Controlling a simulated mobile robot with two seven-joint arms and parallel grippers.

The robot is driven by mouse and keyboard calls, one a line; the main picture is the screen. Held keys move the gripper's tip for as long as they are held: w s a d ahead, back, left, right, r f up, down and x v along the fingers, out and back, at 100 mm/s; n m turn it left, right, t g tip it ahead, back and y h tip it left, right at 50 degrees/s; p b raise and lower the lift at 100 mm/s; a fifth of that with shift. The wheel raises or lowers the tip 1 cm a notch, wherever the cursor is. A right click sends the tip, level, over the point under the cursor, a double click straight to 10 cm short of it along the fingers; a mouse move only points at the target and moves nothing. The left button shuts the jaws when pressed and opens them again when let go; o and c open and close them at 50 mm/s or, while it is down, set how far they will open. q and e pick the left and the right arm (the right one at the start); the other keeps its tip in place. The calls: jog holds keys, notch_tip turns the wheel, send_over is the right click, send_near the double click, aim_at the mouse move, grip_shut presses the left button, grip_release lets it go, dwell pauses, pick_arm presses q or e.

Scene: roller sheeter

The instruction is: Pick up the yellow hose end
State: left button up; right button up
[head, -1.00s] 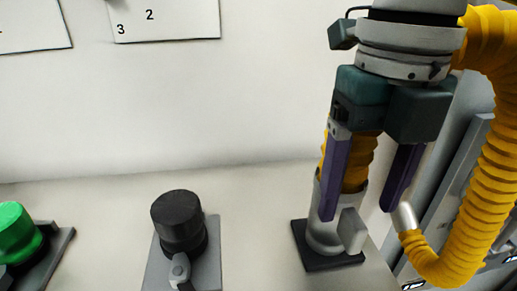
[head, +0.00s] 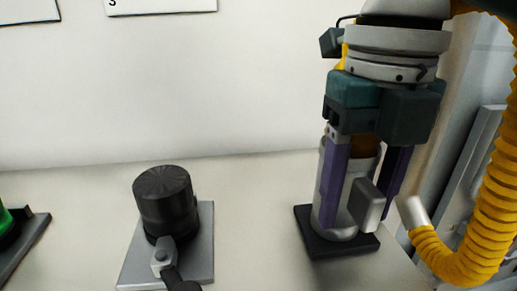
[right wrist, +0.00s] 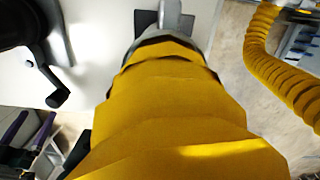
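The yellow hose (head: 363,145) stands with its end in an upright light grey cylindrical holder on a dark base plate (head: 345,246). In the right wrist view this hose (right wrist: 175,105) fills the middle and runs to the grey holder at the top. My right gripper (head: 362,208) points down over it, its purple fingers apart on either side of the holder. A gap shows beside the right finger, and the gripper looks open. The hose end inside the holder is hidden. My left gripper (right wrist: 28,132) shows only at the lower left of the right wrist view, fingers apart.
A black knob on a grey plate (head: 165,205) stands left of the holder. A green knob (head: 5,222) is at the far left edge. A yellow hose loop (head: 480,235) with a metal collar (head: 411,212) hangs at the right. The bench between knob and holder is clear.

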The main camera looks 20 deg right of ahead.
grip_shut()
jog(key=shift+w, duration=0.1)
dwell(1.0)
